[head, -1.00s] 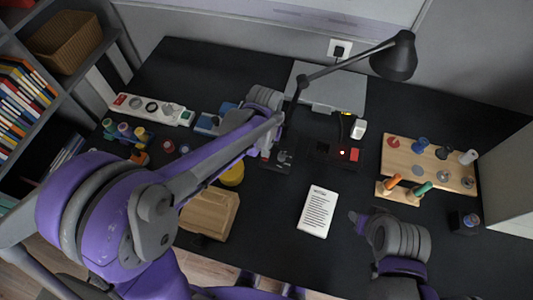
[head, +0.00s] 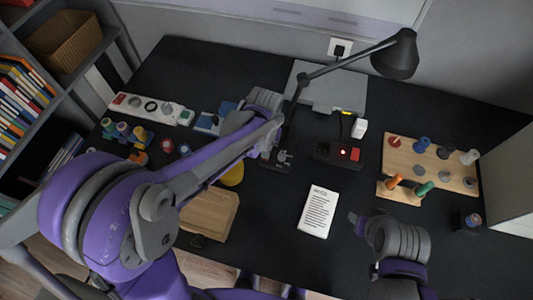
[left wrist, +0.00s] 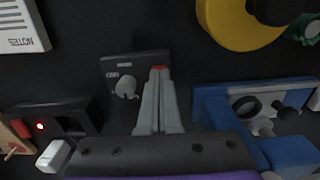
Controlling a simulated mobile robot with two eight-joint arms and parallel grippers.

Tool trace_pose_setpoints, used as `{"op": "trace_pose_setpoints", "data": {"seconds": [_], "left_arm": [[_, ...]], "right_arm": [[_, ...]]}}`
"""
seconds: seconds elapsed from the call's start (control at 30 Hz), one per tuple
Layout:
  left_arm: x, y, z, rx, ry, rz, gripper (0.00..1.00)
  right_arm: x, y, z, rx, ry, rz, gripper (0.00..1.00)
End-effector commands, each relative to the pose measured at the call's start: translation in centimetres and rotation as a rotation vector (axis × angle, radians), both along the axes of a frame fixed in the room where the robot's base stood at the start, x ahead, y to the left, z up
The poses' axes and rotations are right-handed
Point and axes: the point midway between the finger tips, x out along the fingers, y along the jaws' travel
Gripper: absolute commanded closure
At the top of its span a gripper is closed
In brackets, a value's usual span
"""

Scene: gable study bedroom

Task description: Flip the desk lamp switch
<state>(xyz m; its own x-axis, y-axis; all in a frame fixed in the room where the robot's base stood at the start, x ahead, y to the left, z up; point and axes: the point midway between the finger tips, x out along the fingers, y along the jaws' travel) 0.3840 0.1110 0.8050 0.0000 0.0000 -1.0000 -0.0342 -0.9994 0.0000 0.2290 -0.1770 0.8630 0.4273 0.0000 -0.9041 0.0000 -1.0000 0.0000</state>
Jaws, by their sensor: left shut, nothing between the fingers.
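The black desk lamp (head: 397,56) stretches its thin arm over the back of the desk. A small dark box with a grey knob (head: 283,156) lies at the desk's middle. In the left wrist view this box (left wrist: 113,68) shows a pale label and a red part at its right edge. My left gripper (left wrist: 159,71) is shut and empty, its fingertips over that red part; contact cannot be told. In the head view my left forearm hides the fingertips. A second dark box (head: 325,151) has a lit spot and a red part. My right gripper (head: 354,216) is low over the desk's right half, jaw state unclear.
A notes sheet (head: 318,212) lies in front of the boxes. A wooden peg board (head: 428,165) stands right, a power strip (head: 150,108) left, and a wooden tray (head: 209,213) front left. A yellow roll (left wrist: 238,23) and blue stand (left wrist: 210,105) are near my left gripper.

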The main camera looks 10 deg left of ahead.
Motion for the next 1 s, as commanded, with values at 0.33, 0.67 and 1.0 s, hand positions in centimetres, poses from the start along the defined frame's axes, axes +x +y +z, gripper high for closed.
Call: {"op": "trace_pose_setpoints", "data": {"seconds": [0.33,0.67,1.0], "left_arm": [[0.0,0.0,-0.6,0.000,0.000,0.000,1.00],[0.0,0.0,-0.1,0.000,-0.001,0.000,1.00],[0.0,0.0,2.7,0.000,-0.001,0.000,1.00]], "right_arm": [[-0.1,0.0,-0.5,0.000,0.002,0.000,0.50],[0.0,0.0,-0.1,0.000,0.000,0.000,0.50],[0.3,0.0,2.0,0.000,-0.007,0.000,0.50]]}}
